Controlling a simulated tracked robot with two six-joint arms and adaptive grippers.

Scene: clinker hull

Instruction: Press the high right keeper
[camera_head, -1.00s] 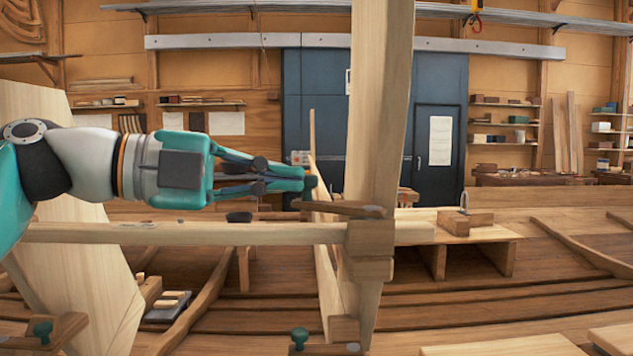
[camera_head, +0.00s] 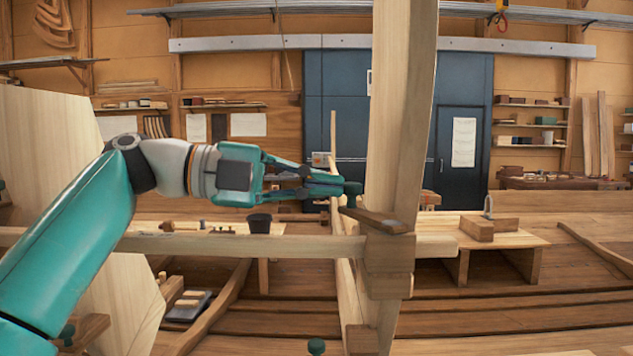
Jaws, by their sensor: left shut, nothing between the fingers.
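The high right keeper (camera_head: 378,220) is a short wooden bar on the upright post (camera_head: 402,110), just above the block where the long cross rail (camera_head: 230,246) meets it. A green knob (camera_head: 353,190) stands on its left end. The bar slants down to the right. My left gripper (camera_head: 338,187) reaches in from the left, roughly level, its fingers shut and empty. Its fingertips are at the knob's left side and seem to touch it; exact contact is hard to tell. My right gripper is not in view.
A lower green knob (camera_head: 316,346) is at the bottom edge, and another (camera_head: 68,333) is at lower left. A dark cup (camera_head: 260,223) shows behind the rail. A wooden block with a metal shackle (camera_head: 480,228) sits on a bench to the right.

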